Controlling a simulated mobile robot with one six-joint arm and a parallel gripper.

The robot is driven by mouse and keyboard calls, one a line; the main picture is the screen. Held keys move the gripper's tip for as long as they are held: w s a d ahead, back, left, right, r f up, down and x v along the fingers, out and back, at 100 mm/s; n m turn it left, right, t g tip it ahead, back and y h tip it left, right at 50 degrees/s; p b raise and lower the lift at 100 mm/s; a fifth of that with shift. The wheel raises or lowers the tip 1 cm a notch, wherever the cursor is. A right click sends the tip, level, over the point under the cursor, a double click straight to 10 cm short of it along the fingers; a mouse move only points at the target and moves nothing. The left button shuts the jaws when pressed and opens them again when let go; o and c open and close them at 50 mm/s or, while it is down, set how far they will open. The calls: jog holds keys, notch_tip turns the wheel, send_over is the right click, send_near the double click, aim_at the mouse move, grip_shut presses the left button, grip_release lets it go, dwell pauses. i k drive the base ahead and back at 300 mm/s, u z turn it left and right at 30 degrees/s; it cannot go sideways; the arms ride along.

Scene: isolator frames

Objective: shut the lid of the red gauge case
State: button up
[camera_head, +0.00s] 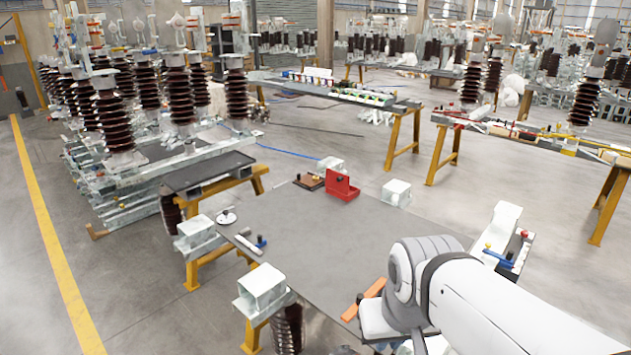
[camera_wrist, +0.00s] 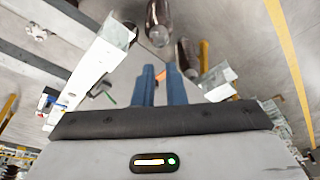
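The red gauge case (camera_head: 342,187) stands at the far edge of the grey table (camera_head: 310,235) in the head view. Its lid stands up, open, at the back. The red case is not seen in the wrist view.
A brown block (camera_head: 309,181) lies just left of the case, and a pale metal block (camera_head: 396,192) stands to its right. A round disc (camera_head: 227,217) is at the left edge. The table's middle is clear.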

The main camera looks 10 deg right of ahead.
aim_at(335, 182)
jog(key=u, duration=2.1)
jog(key=i, duration=2.55)
jog(key=z, duration=2.1)
jog(key=k, duration=0.1)
jog(key=z, duration=1.5)
jog(key=i, duration=0.35)
jog(key=z, duration=0.05)
